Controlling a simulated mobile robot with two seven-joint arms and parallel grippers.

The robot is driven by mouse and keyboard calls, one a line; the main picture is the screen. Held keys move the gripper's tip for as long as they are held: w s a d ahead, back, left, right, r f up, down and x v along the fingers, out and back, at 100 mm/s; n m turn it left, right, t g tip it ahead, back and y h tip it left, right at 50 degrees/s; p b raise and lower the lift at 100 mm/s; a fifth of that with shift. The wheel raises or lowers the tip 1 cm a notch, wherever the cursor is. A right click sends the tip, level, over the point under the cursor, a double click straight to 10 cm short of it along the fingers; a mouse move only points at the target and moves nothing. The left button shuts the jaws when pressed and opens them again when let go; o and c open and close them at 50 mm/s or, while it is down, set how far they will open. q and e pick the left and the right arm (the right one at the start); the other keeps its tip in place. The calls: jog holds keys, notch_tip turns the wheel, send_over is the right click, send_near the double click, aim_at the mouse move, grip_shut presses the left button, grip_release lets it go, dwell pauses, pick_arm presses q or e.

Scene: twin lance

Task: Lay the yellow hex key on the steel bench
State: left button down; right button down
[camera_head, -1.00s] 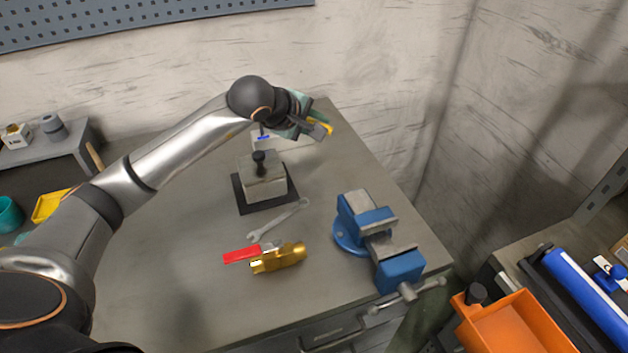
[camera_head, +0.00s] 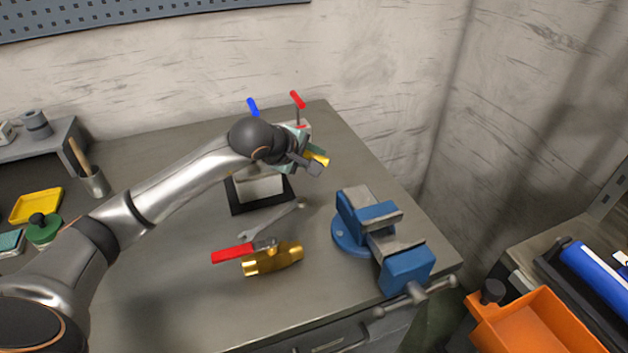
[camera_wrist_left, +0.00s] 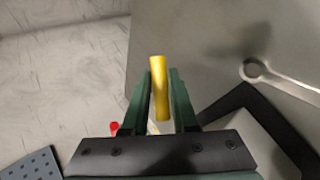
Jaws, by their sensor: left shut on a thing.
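My left gripper (camera_head: 316,164) is shut on the yellow hex key (camera_head: 320,158), above the far part of the steel bench (camera_head: 335,285). In the left wrist view the yellow key (camera_wrist_left: 159,88) stands between the two dark green fingers (camera_wrist_left: 161,95) and sticks out past their tips. The bare bench top (camera_wrist_left: 185,45) shows beyond it, and I see a gap between key and bench in neither view clearly. The rest of the key is hidden by the gripper. My right gripper is not in view.
Blue (camera_head: 252,107) and red (camera_head: 298,99) handles stand up behind my arm. A block on a black base (camera_head: 262,207), a wrench (camera_head: 268,221), a brass valve with red lever (camera_head: 275,259) and a blue vise (camera_head: 375,225) stand nearby. Bench right of my gripper is clear.

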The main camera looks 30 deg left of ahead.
pick_arm(q)
jog(key=c, duration=0.9)
grip_release()
jog(key=shift+o, duration=0.2)
jog(key=shift+s+r, duration=0.1)
jog(key=shift+r, duration=0.05)
jog(key=p+v, duration=0.1)
jog(key=v, duration=0.6)
jog(key=shift+s+r, duration=0.2)
jog(key=shift+s, duration=0.1)
